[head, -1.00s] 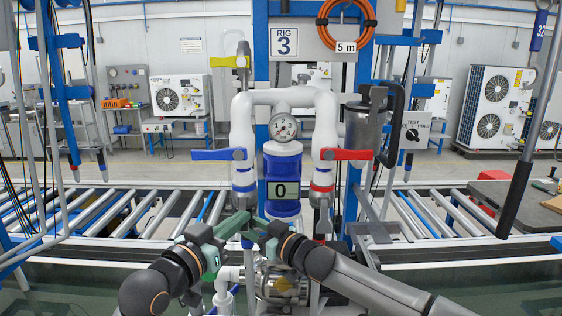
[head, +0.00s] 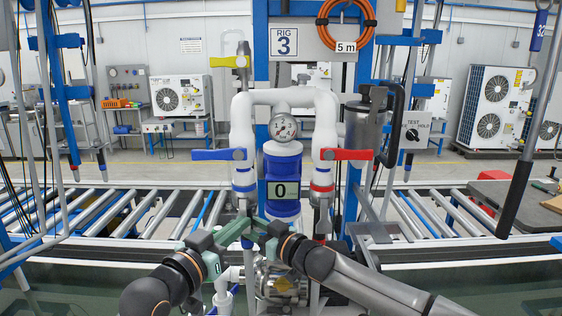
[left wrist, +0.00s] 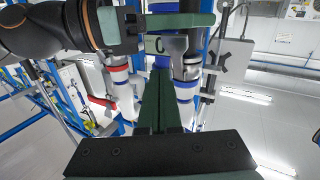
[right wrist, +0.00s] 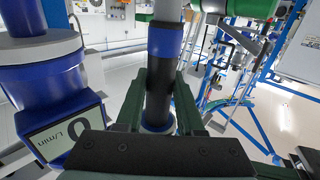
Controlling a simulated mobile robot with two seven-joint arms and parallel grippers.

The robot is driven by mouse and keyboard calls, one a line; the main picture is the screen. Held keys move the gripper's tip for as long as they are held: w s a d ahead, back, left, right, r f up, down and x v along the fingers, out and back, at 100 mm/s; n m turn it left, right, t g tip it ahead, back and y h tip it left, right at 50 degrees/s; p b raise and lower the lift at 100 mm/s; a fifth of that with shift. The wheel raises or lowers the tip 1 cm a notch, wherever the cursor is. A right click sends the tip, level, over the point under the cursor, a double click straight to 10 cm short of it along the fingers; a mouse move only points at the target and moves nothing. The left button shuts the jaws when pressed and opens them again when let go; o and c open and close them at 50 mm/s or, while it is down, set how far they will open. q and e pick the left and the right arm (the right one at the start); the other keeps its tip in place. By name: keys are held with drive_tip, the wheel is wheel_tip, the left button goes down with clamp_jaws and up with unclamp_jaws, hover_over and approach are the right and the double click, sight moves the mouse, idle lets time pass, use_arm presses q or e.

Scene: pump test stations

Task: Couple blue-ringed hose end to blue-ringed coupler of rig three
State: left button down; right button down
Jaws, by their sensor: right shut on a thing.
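The blue-ringed coupler (head: 244,188) hangs under the white pipe on rig three, below the blue lever. It also shows in the left wrist view (left wrist: 187,91). My right gripper (head: 260,224) is shut on the blue-ringed hose end (right wrist: 158,88), a dark upright sleeve with blue bands, beneath the coupler. In the right wrist view a grey tube stands in line above it; I cannot tell whether the two are fully joined. My left gripper (head: 240,229) is beside the right one, just below the coupler. Its fingers (left wrist: 160,100) look closed together with nothing seen between them.
The red-ringed coupler (head: 320,190) hangs to the right. A blue canister (head: 283,168) with a display reading 0 (head: 283,190) stands between the couplers, close beside my right gripper. A metal pump (head: 280,284) is below. A roller conveyor (head: 120,212) runs behind.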

drive_tip(key=shift+r, duration=0.5)
use_arm(q)
drive_tip(key=s, duration=0.9)
drive_tip(key=shift+d+r, duration=0.2)
drive_tip(key=shift+d, duration=0.25)
drive_tip(key=shift+w, duration=0.1)
use_arm(e)
drive_tip(key=c, duration=0.8)
unclamp_jaws()
drive_tip(key=shift+c, duration=0.2)
drive_tip(key=o, duration=0.4)
drive_tip(key=shift+f, duration=0.3)
drive_tip(key=shift+a, duration=0.1)
drive_tip(key=shift+f, duration=0.1)
